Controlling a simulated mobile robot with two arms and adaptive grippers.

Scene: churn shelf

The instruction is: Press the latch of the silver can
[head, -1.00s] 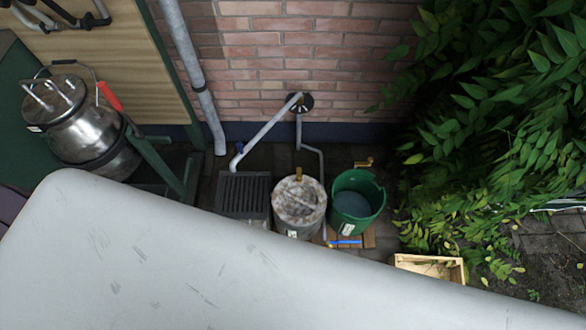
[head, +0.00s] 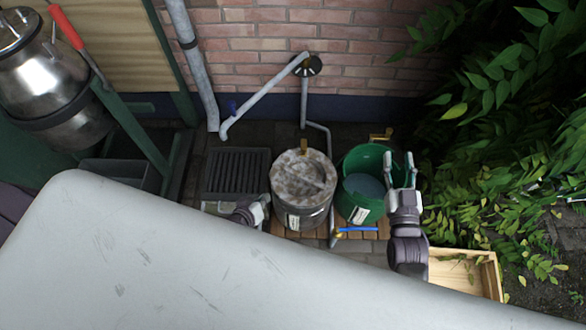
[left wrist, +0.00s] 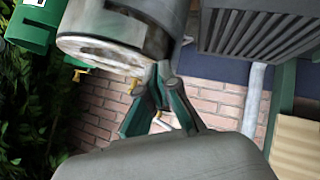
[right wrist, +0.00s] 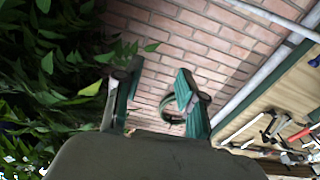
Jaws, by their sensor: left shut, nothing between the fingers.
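A shiny silver can (head: 45,85) with a red-handled lever (head: 66,27) stands at the far left, cut by the edge of the head view. A second metal can (head: 302,212), with a stained, weathered lid (head: 303,175) and a brass-coloured piece (head: 304,146) at its back edge, stands in the middle. My left gripper (head: 262,203) is just left of this middle can, largely hidden. In the left wrist view, its shut, empty fingertips (left wrist: 162,72) are beside the can's body (left wrist: 165,25). My right gripper (head: 400,158) is open and empty over the right edge of the green bucket (head: 362,205).
A slatted dark grate (head: 236,172) lies left of the middle can. A grey pipe (head: 262,98) runs to the brick wall (head: 350,60) behind. A blue-handled item (head: 358,229) lies in front of the bucket. A wooden crate (head: 488,275) and leafy plants (head: 480,180) are at right.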

